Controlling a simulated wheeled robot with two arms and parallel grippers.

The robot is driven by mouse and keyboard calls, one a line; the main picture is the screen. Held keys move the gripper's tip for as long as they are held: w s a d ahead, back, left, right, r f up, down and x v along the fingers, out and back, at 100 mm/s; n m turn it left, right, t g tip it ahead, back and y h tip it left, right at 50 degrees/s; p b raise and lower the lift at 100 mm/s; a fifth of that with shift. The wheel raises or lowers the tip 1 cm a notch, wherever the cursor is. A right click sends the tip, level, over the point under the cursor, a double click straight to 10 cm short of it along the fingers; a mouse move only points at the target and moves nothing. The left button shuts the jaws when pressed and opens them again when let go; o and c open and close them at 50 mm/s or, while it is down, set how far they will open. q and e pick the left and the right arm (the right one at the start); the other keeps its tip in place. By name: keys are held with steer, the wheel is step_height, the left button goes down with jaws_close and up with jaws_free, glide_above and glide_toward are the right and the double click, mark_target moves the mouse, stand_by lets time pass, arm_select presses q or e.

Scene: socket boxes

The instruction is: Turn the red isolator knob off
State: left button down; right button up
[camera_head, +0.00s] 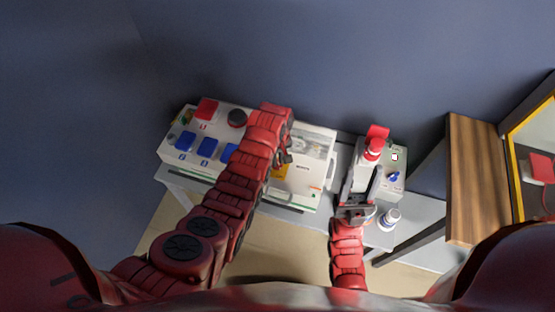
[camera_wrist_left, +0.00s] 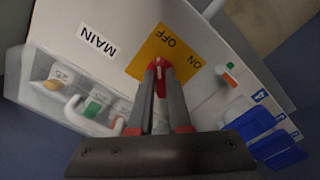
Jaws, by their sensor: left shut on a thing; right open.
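The red isolator knob (camera_wrist_left: 159,80) sits on a yellow plate (camera_wrist_left: 164,47) marked ON and OFF in the left wrist view. My left gripper (camera_wrist_left: 160,68) is shut on the knob, and its fingers hide part of it. I cannot tell clearly which mark the knob points at. In the head view the yellow plate (camera_head: 279,172) shows beside my left gripper (camera_head: 283,152), whose wrist hides the knob. My right gripper (camera_head: 361,182) is open, over the small grey-white unit at the right.
The white socket box (camera_head: 317,165) carries blue covers (camera_head: 186,141), a red cover (camera_head: 207,107) and a black round knob (camera_head: 237,118). A red-topped part (camera_head: 374,149) and a white bottle-like object (camera_head: 389,219) are near my right gripper.

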stand_by(0.3)
arm_select(q)
steer(key=c, duration=0.9)
jaws_free()
steer(key=shift+o, duration=0.2)
steer(key=shift+r, duration=0.1)
steer(key=shift+r, duration=0.15)
step_height(320, 180, up, 6)
steer(key=shift+r+b, duration=0.2)
steer(key=shift+b, duration=0.25)
step_height(320, 180, up, 11)
steer(key=p, duration=0.9)
steer(key=shift+f+p, duration=0.2)
steer(key=shift+p, duration=0.15)
